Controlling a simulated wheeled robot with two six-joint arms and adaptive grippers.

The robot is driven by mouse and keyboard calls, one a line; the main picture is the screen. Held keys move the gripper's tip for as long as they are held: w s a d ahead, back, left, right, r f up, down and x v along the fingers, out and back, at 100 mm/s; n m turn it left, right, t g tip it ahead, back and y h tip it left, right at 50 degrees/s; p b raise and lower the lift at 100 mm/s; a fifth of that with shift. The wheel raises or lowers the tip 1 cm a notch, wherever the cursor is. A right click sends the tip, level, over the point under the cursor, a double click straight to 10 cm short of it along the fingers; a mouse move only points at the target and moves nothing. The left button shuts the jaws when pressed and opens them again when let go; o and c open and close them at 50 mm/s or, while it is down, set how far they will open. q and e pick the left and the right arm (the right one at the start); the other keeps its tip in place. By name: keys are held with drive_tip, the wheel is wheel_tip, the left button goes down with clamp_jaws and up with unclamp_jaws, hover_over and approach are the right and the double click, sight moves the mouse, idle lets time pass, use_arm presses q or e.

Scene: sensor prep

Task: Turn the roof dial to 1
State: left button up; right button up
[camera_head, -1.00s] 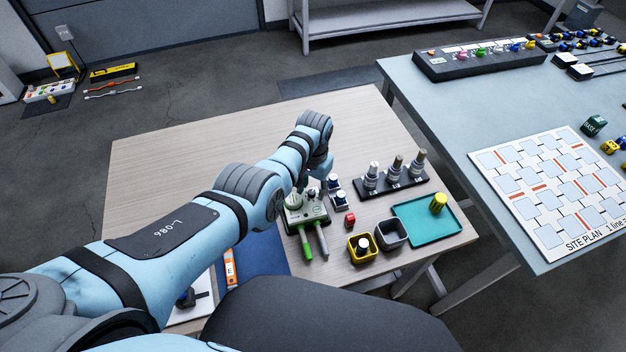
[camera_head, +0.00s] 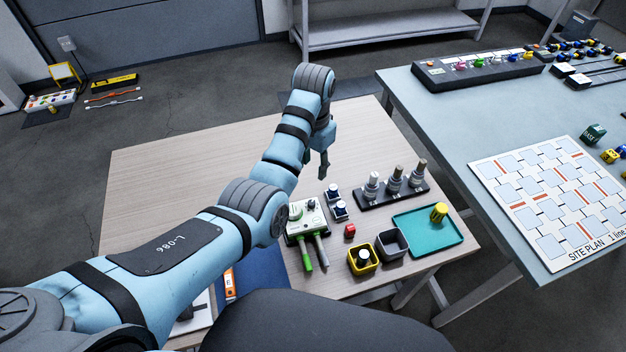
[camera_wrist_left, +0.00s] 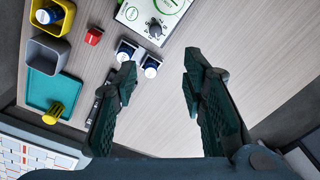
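A white control box (camera_head: 308,216) with a dial on its top stands on the wooden table in the head view. In the left wrist view its white panel (camera_wrist_left: 134,14) shows a dark knob (camera_wrist_left: 155,29) and green ring markings. The panel is cut off at the top edge. I cannot read which number the dial points to. My left gripper (camera_head: 323,172) is above the table behind the box, apart from it. In the left wrist view my left gripper (camera_wrist_left: 158,72) is open, with bare table between its fingers. My right gripper is not in view.
Two small blue-and-white parts (camera_head: 337,203) sit right of the box. A red cube (camera_head: 350,231), a yellow bin (camera_head: 376,264), a grey bin (camera_head: 403,247) and a teal tray (camera_head: 440,238) lie near the right. A black rack (camera_head: 370,197) holds upright cylinders. The table's back left is clear.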

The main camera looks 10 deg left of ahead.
sight(312, 202)
use_arm(q)
drive_tip(key=f+m+b, duration=0.1)
drive_tip(key=f+m, duration=0.2)
drive_tip(key=f, duration=0.1)
drive_tip(key=f+m+b, duration=0.1)
drive_tip(key=f+m, duration=0.3)
drive_tip(key=f, duration=0.1)
drive_tip(key=f+m+b, duration=0.2)
drive_tip(key=f+m, duration=0.2)
drive_tip(key=shift+s+f, duration=0.15)
drive_tip(key=shift+s, duration=0.25)
clamp_jaws()
